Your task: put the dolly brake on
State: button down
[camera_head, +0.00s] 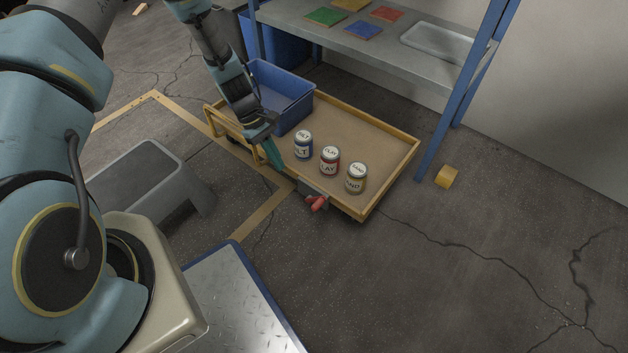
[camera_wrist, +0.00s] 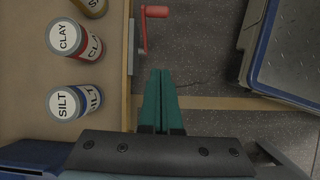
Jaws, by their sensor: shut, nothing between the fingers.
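The yellow-edged dolly (camera_head: 376,141) stands on the floor in front of the shelf. A red brake lever (camera_head: 317,203) sits on a grey plate on its near side, close to the front corner. In the wrist view the red lever (camera_wrist: 153,12) sticks out from the dolly's edge, beyond my fingertips. My gripper (camera_head: 274,163) is shut and empty, its teal fingers at the dolly's near edge, left of the lever and apart from it. In the wrist view the closed fingers (camera_wrist: 160,75) point toward the lever, over the floor just beside the dolly edge.
Cans labelled SILT (camera_head: 303,146), CLAY (camera_head: 330,161) and SAND (camera_head: 356,178) and a blue bin (camera_head: 284,100) stand on the dolly. A grey step stool (camera_head: 150,172) is left. A metal plate platform (camera_head: 240,300) lies in front.

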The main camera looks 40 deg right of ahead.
jog(key=s+d+f+b, duration=0.3)
jog(key=s+f, duration=0.4)
jog(key=s, duration=0.2)
jog(key=shift+s+f+n+g, duration=0.2)
jog(key=shift+f+n+g, duration=0.1)
jog(key=shift+g, duration=0.1)
